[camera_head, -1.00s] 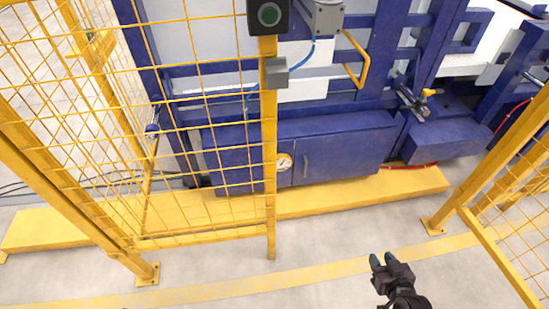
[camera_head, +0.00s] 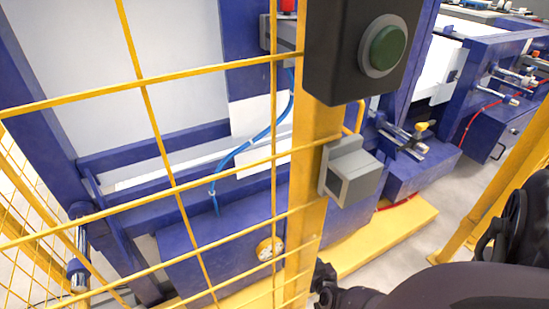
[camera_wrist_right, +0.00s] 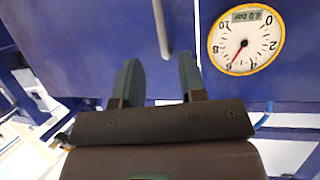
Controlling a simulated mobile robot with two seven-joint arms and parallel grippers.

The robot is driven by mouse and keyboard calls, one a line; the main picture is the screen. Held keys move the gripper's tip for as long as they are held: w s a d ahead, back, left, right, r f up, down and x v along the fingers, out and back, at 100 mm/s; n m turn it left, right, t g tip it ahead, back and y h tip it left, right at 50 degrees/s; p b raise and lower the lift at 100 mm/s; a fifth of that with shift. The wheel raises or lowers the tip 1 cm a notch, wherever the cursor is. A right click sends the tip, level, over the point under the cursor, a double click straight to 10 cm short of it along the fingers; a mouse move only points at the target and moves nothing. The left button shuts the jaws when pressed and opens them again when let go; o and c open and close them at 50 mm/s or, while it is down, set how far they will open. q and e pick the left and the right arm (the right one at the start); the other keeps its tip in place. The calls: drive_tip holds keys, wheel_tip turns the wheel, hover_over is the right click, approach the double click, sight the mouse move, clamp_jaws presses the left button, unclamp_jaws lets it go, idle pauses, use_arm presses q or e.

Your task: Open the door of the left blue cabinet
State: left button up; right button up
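The left blue cabinet (camera_head: 205,250) stands low behind the yellow mesh fence, partly hidden by its post. Its round gauge (camera_head: 269,248) shows left of the post. In the right wrist view the picture is turned over, with the gauge (camera_wrist_right: 246,45) at right, beside the blue door (camera_wrist_right: 85,45). The door looks shut. Its thin grey bar handle (camera_wrist_right: 161,25) ends near and between my right gripper's fingertips (camera_wrist_right: 159,63). The fingers are apart and do not visibly touch the handle. In the head view my right gripper (camera_head: 322,278) is low beside the post. My left gripper is out of view.
The yellow fence post (camera_head: 308,190) carries a black box with a green button (camera_head: 384,48) and a grey box (camera_head: 352,174), close to my right arm. A yellow floor beam (camera_head: 405,225) runs along the cabinet's foot. Another blue cabinet (camera_head: 495,135) stands at right.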

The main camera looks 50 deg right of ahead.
drive_tip(key=b+x, duration=0.5)
drive_tip(key=x, duration=0.5)
drive_tip(key=shift+w+d+f, duration=0.2)
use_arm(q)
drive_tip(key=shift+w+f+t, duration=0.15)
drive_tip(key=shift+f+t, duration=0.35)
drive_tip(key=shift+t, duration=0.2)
use_arm(e)
drive_tip(key=shift+w+r, duration=0.1)
drive_tip(key=shift+w, duration=0.15)
clamp_jaws()
